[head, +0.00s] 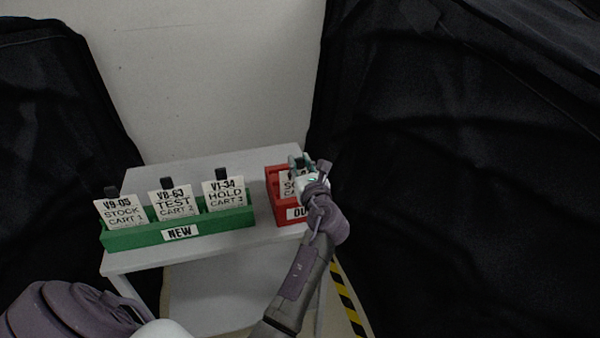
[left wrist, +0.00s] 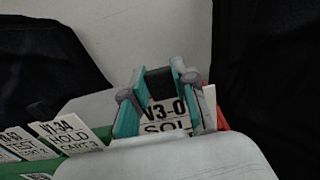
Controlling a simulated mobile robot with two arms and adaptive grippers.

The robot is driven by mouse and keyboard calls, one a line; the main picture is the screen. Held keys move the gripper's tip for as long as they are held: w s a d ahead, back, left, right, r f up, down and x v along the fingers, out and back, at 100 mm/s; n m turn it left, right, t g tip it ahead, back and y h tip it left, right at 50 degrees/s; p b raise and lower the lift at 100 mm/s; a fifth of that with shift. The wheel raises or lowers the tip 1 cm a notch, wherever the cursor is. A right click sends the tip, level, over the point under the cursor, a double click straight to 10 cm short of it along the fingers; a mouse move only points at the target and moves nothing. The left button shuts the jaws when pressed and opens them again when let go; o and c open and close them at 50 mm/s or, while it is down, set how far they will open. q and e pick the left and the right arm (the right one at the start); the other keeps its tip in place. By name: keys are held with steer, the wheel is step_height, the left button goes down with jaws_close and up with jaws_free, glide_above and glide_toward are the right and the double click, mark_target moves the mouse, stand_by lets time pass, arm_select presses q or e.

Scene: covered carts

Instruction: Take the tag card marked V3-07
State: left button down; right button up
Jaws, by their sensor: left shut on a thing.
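The tag card (left wrist: 163,113) is white with a black tab on top. In the left wrist view its marking reads "V3-0", and the rest is hidden by my gripper. In the head view the card (head: 287,184) stands at the red box (head: 273,207), whose label starts "OU". My left gripper (head: 300,163) reaches over the red box from the front. Its teal fingers (left wrist: 157,88) are shut on the card's black tab in the left wrist view. I cannot tell whether the card's lower edge is still seated. My right gripper is not in view.
A green box (head: 150,238) labelled NEW holds cards V9-05 (head: 120,213), V8-63 (head: 171,204) and V1-34 (head: 224,194). Both boxes stand on a grey cart top (head: 214,165). Another white card edge (left wrist: 209,106) shows beside my gripper. Black covers (head: 440,180) flank the cart.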

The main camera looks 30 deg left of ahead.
arm_select(q)
step_height(320, 180, up, 14)
steer(key=p, duration=0.7)
steer(key=shift+r, duration=0.15)
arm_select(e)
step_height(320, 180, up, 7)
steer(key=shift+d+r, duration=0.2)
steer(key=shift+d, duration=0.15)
